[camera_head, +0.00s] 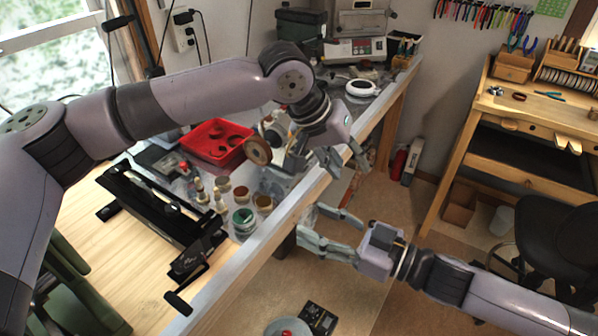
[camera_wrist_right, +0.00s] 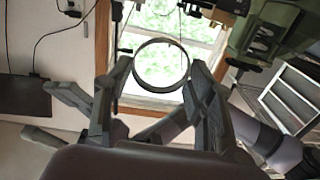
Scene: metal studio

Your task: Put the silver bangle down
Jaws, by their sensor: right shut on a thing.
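The silver bangle (camera_wrist_right: 160,40) is a thin round ring, held upright between the two fingertips of my right gripper (camera_wrist_right: 161,70) in the right wrist view. In the head view my right gripper (camera_head: 318,226) comes in from the right. It is beside the workbench's front edge, over the floor side, and the bangle is small and hard to make out at its fingertips. My left gripper (camera_head: 349,164) is open and empty, with its fingers apart just above and beyond my right one. Its spread fingers also show at the left of the right wrist view (camera_wrist_right: 62,115).
The workbench (camera_head: 240,263) carries a red tray (camera_head: 216,141), a black rail device (camera_head: 155,215), several small jars and a brown spool (camera_head: 258,150). A scale (camera_head: 354,50) stands at the back. A wooden desk (camera_head: 545,108) and a black chair (camera_head: 550,235) stand at right. Open floor lies between.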

